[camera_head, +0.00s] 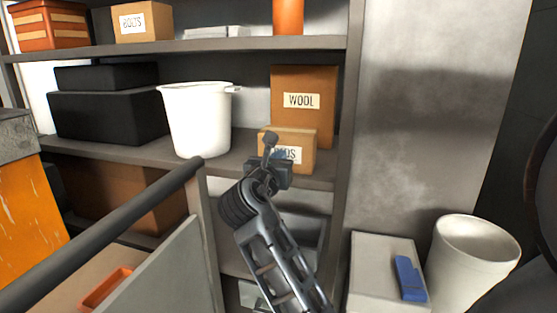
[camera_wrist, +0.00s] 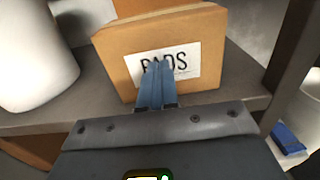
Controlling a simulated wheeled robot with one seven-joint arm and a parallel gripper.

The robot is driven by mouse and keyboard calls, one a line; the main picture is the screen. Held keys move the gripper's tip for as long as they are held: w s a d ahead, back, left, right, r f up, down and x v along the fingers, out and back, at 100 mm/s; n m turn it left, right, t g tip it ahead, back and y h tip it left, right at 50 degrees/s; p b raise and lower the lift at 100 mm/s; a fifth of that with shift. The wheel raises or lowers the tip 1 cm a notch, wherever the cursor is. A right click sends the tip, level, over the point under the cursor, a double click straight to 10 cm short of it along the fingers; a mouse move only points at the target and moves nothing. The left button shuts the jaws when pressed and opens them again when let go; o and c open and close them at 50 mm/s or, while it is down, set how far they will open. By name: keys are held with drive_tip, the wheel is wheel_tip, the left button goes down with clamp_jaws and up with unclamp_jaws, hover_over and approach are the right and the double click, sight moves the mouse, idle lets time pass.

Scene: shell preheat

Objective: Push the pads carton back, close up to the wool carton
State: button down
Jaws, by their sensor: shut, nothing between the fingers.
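The pads carton (camera_head: 300,137) is a small brown box with a white label, on the middle shelf (camera_head: 235,158) near its right end. In the head view it overlaps the lower front of the taller brown wool carton (camera_head: 318,83), which stands behind it; the gap between them cannot be seen. My gripper (camera_head: 272,150) is at the front of the pads carton. In the wrist view my gripper (camera_wrist: 157,80) is shut and empty, its blue fingers pointing at the carton's label (camera_wrist: 168,63) and covering part of it. I cannot tell whether the fingertips touch the pads carton (camera_wrist: 195,35).
A white bucket (camera_head: 197,125) stands left of the cartons, with black boxes (camera_head: 105,115) further left. The shelf's upright post (camera_head: 346,110) is close on the right. A dark rail (camera_head: 110,230) crosses the lower left. A white bin (camera_head: 465,260) stands at lower right.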

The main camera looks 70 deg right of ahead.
drive_tip(key=d+p, duration=0.2)
drive_tip(key=d, duration=0.1)
drive_tip(key=d+p, duration=0.2)
drive_tip(key=d, duration=0.2)
drive_tip(key=d+p, duration=0.2)
drive_tip(key=d, duration=0.1)
drive_tip(key=shift+w+d+r, duration=0.15)
drive_tip(key=shift+w, duration=0.25)
drive_tip(key=shift+d, duration=0.4)
drive_tip(key=shift+f, duration=0.2)
drive_tip(key=shift+a+p, duration=0.1)
drive_tip(key=shift+p, duration=0.2)
